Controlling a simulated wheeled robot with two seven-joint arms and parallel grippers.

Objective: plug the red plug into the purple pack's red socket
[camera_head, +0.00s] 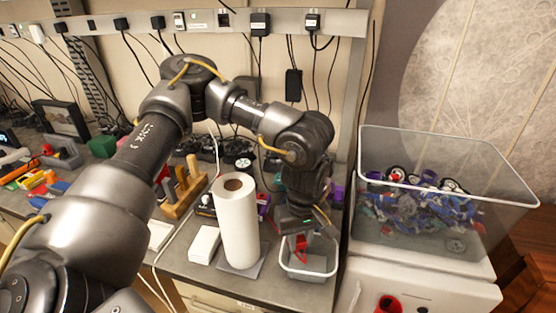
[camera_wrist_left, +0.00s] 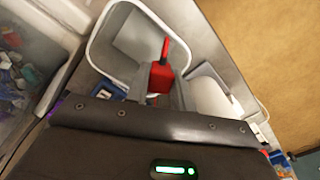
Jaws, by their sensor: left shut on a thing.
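The red plug (camera_wrist_left: 162,76) is between the fingers of my left gripper (camera_wrist_left: 160,95) in the left wrist view. In the head view the red plug (camera_head: 301,249) hangs below my left gripper (camera_head: 298,238), over a small white-rimmed bin (camera_head: 309,275). My left gripper is shut on the plug. A purple item (camera_head: 338,193) shows partly behind my left wrist; I cannot tell whether it is the purple pack, and no red socket is visible on it. My right gripper is not in view.
A paper towel roll (camera_head: 237,225) stands just left of the gripper. A wooden rack (camera_head: 182,190) and white box (camera_head: 204,244) lie farther left. A large clear bin (camera_head: 440,215) of parts stands right. Cables and adapters hang along the wall.

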